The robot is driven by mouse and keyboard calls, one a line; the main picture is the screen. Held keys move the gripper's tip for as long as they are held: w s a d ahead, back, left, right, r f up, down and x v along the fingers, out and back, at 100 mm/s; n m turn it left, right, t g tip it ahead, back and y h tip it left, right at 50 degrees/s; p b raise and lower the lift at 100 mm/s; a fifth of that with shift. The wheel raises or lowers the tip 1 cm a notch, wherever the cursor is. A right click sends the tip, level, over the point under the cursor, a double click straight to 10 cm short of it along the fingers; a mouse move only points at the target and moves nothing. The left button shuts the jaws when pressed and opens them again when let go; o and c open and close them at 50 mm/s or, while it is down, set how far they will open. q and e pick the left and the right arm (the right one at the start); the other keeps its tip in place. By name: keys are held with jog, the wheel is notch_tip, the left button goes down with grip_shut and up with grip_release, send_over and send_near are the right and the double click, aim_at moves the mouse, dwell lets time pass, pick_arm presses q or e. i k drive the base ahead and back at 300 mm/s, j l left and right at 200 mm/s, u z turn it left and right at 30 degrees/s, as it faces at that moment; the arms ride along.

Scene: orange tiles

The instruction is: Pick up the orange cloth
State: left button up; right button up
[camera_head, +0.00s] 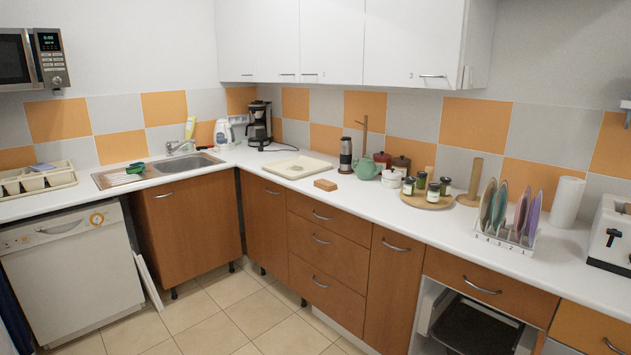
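A small orange-brown folded piece (325,184) lies flat near the front edge of the white counter, just right of a cream tray. It is the closest match to the orange cloth, but it is too small to tell whether it is fabric. Nothing touches it, and its top and front side show. Neither of my grippers is in view.
The cream tray (297,166) lies just behind and left of it. A green teapot (366,168), a pepper mill (345,155) and a round wooden board (427,200) with several jars stand to its right. The floor (240,322) before the cabinets is clear.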

aim_at(329, 187)
jog(key=i+z, duration=0.15)
jog(key=i, duration=0.4)
jog(key=i+z, duration=0.15)
jog(key=i, duration=0.35)
jog(key=i+j+z, duration=0.15)
jog(key=i, duration=0.4)
jog(key=i+j+z, duration=0.1)
jog(key=i, duration=0.4)
jog(key=i+j+z, duration=0.15)
jog(key=i+j, duration=0.15)
jog(key=i, duration=0.2)
